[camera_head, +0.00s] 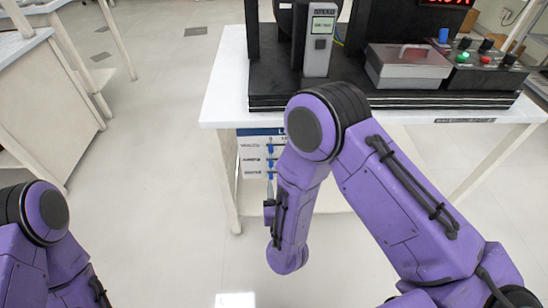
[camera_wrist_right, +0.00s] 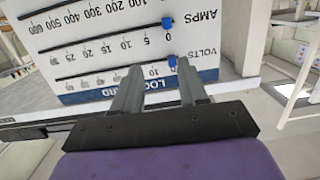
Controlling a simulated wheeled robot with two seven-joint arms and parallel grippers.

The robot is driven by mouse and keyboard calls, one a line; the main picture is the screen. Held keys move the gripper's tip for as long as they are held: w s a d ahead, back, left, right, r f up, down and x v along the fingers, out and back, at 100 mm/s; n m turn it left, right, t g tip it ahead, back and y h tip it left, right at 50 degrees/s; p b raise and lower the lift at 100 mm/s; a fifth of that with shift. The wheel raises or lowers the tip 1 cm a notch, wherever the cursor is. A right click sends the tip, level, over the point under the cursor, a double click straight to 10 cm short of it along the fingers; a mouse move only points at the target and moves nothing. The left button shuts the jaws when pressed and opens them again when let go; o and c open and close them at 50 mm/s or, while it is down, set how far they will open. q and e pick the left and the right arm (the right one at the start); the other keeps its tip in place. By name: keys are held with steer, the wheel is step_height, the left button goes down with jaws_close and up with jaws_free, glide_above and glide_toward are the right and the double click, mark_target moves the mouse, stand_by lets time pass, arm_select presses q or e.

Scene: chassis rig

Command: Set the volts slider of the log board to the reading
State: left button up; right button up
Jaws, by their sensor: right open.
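The log board (camera_head: 250,163) hangs under the front of the table, with several blue sliders on its rows. In the right wrist view it appears upside down, with its blue title strip (camera_wrist_right: 150,86) at the bottom. The volts slider (camera_wrist_right: 172,61) is a blue knob at the low end of the VOLTS row, near the 10 mark. The amps slider (camera_wrist_right: 167,22) is on the neighbouring row, near 0. My right gripper (camera_wrist_right: 157,66) is open, and the volts knob shows between its fingertips, closer to the right finger. I cannot tell whether they touch. My left gripper is out of view.
On the table (camera_head: 228,75) stand a grey meter (camera_head: 320,40) with a small green screen, a lidded box (camera_head: 407,65) and a control panel (camera_head: 480,65) with knobs. A red display (camera_head: 445,2) is cut off by the top edge, so I cannot read it.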

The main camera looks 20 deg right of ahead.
mark_target(271, 151)
steer(key=shift+t+h, duration=0.5)
steer(key=shift+t, duration=0.2)
steer(key=w+r, duration=0.1)
steer(key=w, duration=0.2)
steer(key=w+r, duration=0.1)
steer(key=w, duration=0.3)
steer(key=w+d+r, duration=0.1)
steer(key=w, duration=0.3)
steer(key=shift+w+d, duration=0.1)
steer(key=shift+w, duration=0.05)
jaws_close()
